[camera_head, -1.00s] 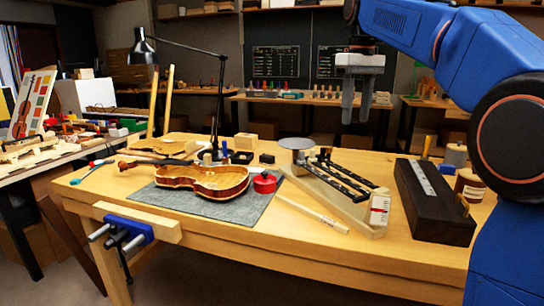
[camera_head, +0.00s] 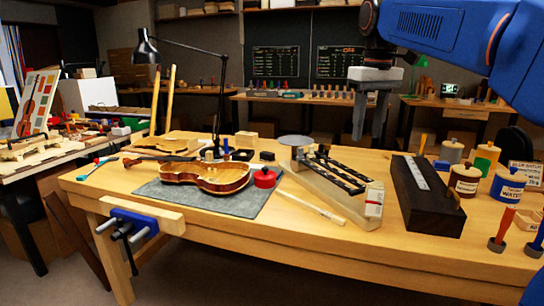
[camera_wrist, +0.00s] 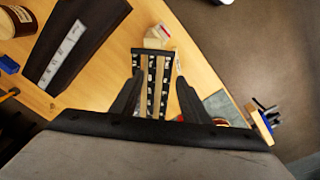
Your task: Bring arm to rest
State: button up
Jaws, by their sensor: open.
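My gripper (camera_head: 371,115) hangs in the air above the bench, fingers pointing down, open and empty. In the head view it sits over the far edge of the workbench (camera_head: 290,245), above and behind a pale wooden stand (camera_head: 345,203) with dark strips. In the wrist view my gripper (camera_wrist: 152,95) has its two fingers apart, with the stand's dark strips seen between and beyond them. My blue arm reaches in from the upper right.
A violin body (camera_head: 208,177) lies on a grey mat (camera_head: 235,206) beside a red pot (camera_head: 265,178). A dark block (camera_head: 428,205), a brown jar (camera_head: 463,180) and a blue jar (camera_head: 508,187) stand at right. A black lamp (camera_head: 222,95) rises at the back left.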

jog(key=s+d+f+m+t, duration=0.2)
jog(key=s+f, duration=1.2)
jog(key=f, duration=0.1)
jog(key=s+d+f+m+t, duration=0.2)
jog(key=s+d+f, duration=0.1)
jog(key=s+f, duration=1.1)
notch_tip(320, 180, down, 2)
jog(key=shift+f, duration=0.15)
jog(key=shift+s, duration=0.1)
dwell(1.2)
